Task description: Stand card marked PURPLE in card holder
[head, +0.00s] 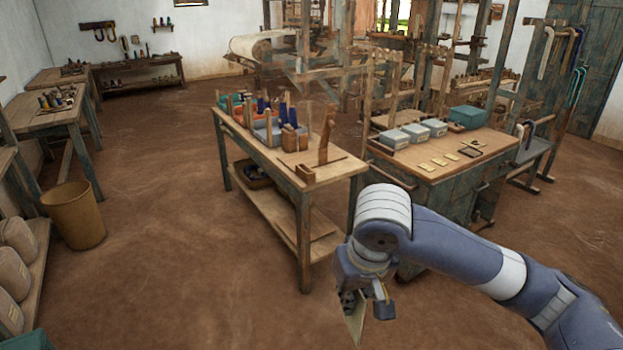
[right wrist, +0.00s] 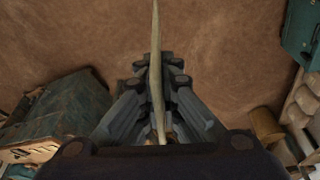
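My right gripper (head: 352,305) hangs over open floor in front of the tables, pointing down. It is shut on a thin pale card (head: 356,325), which sticks out below the fingers. In the right wrist view the card (right wrist: 156,75) shows edge-on between the two fingers (right wrist: 156,100). No writing on it can be read. Several small yellowish cards (head: 426,166) lie flat on the right-hand table. A small dark frame (head: 470,152) lies among them. I cannot tell which thing is the card holder. My left gripper is not in view.
The long wooden table (head: 262,160) carries bobbins and wooden blocks. The right-hand table (head: 440,176) carries grey boxes (head: 397,138) and a teal box (head: 468,117). A yellow bin (head: 75,217) stands at left. The brown floor between is clear.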

